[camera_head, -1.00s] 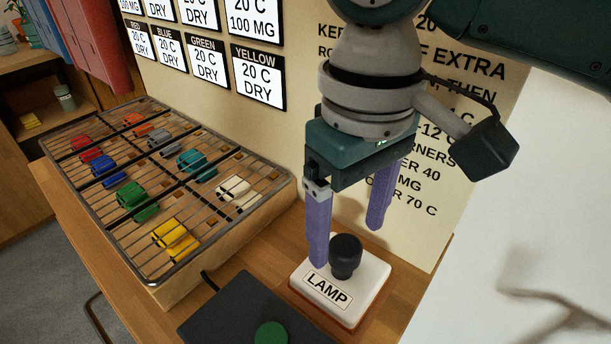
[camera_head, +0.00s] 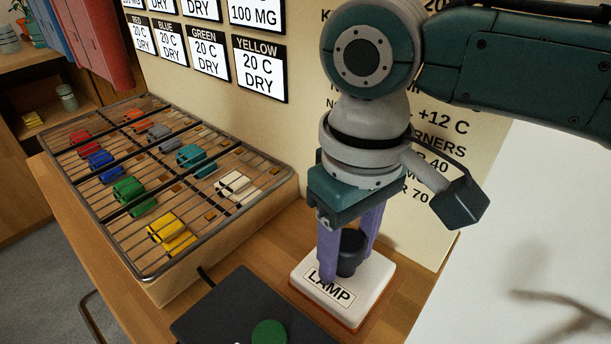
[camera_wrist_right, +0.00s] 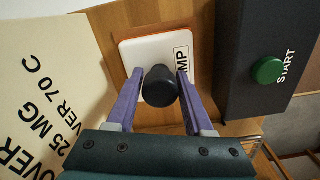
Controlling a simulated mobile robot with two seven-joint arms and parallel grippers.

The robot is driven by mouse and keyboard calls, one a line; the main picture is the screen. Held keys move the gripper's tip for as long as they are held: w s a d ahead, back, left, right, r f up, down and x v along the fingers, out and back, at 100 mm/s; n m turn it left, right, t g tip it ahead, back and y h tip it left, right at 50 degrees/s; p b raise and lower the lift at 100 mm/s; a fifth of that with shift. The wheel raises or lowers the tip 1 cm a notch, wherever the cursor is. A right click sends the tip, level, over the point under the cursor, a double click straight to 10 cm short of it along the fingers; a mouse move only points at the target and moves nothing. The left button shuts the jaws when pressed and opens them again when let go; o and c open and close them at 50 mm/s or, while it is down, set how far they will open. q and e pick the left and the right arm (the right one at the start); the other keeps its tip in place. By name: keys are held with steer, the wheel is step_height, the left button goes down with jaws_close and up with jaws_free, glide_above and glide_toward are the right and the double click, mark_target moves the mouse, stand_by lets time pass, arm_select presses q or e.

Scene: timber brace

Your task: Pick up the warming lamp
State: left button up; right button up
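The warming lamp is a black knob-shaped lamp (camera_head: 349,253) standing upright on a white base labelled LAMP (camera_head: 372,285). It also shows in the right wrist view (camera_wrist_right: 160,86). My right gripper (camera_head: 346,268) has come down over the lamp, with its purple fingers on either side of it. In the right wrist view the gripper (camera_wrist_right: 156,82) is open, and the black lamp sits between the fingertips, with a gap visible at the left finger. Whether the right finger touches it is hard to tell. My left gripper is not in view.
A wire rack (camera_head: 279,187) with several coloured pieces stands to the left. A dark box with a green START button (camera_head: 269,333) lies in front of the lamp base. A board with printed text (camera_head: 312,120) stands behind, close to the gripper.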

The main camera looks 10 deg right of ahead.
jaws_close()
stand_by(0.5)
